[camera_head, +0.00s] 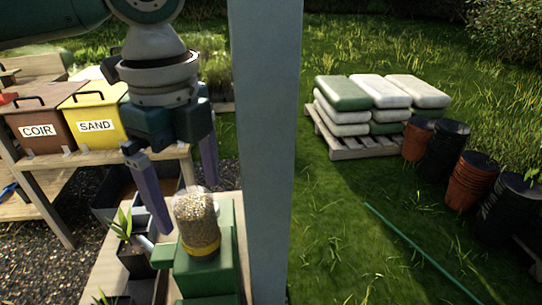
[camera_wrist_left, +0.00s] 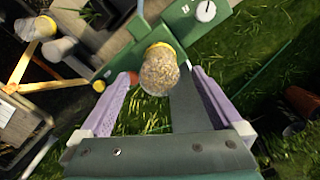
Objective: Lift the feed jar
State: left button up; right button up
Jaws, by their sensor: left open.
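The feed jar (camera_head: 197,222) is a clear, rounded jar full of tan grain with a yellow band at its base. It stands upright on a green machine (camera_head: 225,255) on the wooden bench. My left gripper (camera_head: 187,207) points down at the jar, its two purple fingers spread. In the left wrist view the jar (camera_wrist_left: 160,72) appears between the open fingertips (camera_wrist_left: 162,76), with a gap on each side; I cannot tell how deep it sits between them. My right gripper is not in view.
A grey post (camera_head: 265,150) rises close to the right of the jar. Dark planters, one with a seedling (camera_head: 123,225), stand left of it. Brown COIR (camera_head: 38,122) and yellow SAND (camera_head: 95,115) bins are behind left.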

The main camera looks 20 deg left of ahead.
pick_arm(q)
notch_tip(320, 180, down, 3)
jog(key=shift+f, duration=0.15)
jog(key=shift+c, duration=0.2)
jog(key=c, duration=1.5)
